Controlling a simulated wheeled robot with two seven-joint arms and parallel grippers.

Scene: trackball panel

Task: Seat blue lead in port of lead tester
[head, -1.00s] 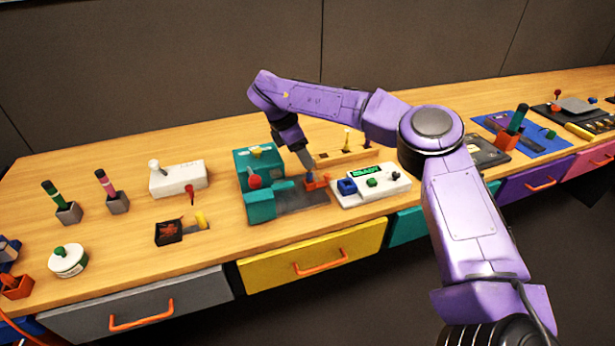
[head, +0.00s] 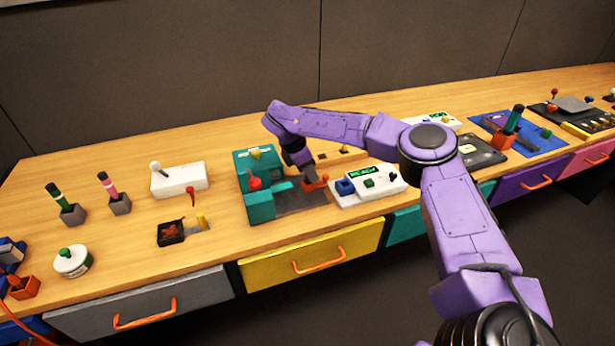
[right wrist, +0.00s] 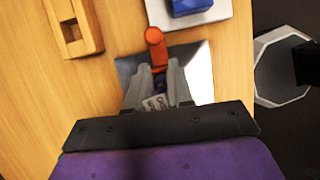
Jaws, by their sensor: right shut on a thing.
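My right gripper (head: 306,172) points down beside the teal unit, just left of the lead tester (head: 390,184), a white box with a green READY display. It is shut on a small piece. In the right wrist view, a dark blue part, which looks like the blue lead (right wrist: 160,86), shows between the fingers, mostly hidden. An orange piece (right wrist: 154,38) with a rounded end sticks out past the fingertips; I cannot tell whether it is joined to the blue part. A blue block (head: 345,187) sits on the tester's left end. My left gripper is not in view.
The teal unit (head: 262,205) with a red knob stands close left of the gripper, with a dark grey plate (head: 300,200) beside it. A wooden block (head: 340,154) lies behind. The table's front edge, above the yellow drawer (head: 285,268), is near.

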